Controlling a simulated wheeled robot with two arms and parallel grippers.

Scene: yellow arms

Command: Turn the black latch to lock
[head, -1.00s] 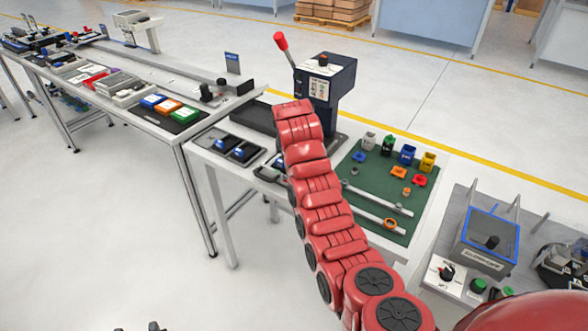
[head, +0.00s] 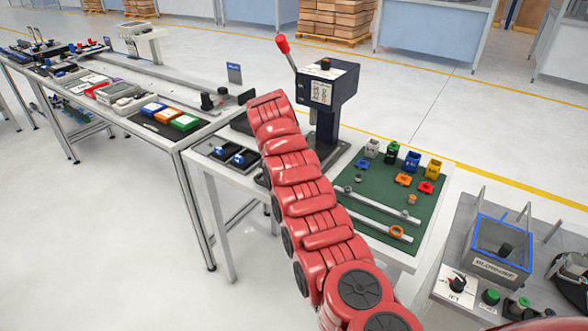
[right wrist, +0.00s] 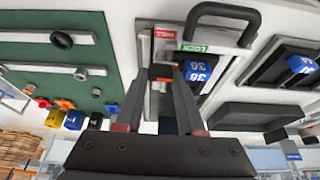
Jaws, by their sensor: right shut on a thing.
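My red right arm crosses the middle of the head view and hides its own gripper and the latch there. In the right wrist view my right gripper (right wrist: 168,75) has its two grey fingers closed in on a small dark piece, the black latch (right wrist: 163,67), on a light fixture plate. A green "LOCK" label (right wrist: 194,48) sits to the right of the fingertips, and a red label (right wrist: 165,33) lies above them. The fingers partly cover the latch, so its exact angle is unclear. My left gripper is not in view.
A black handle (right wrist: 224,14) rises beside the labels. Blue number wheels (right wrist: 198,70) sit close to the right finger. A press with a red-knobbed lever (head: 327,83) stands behind my arm. A green mat (head: 385,195) with small parts lies to the right.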

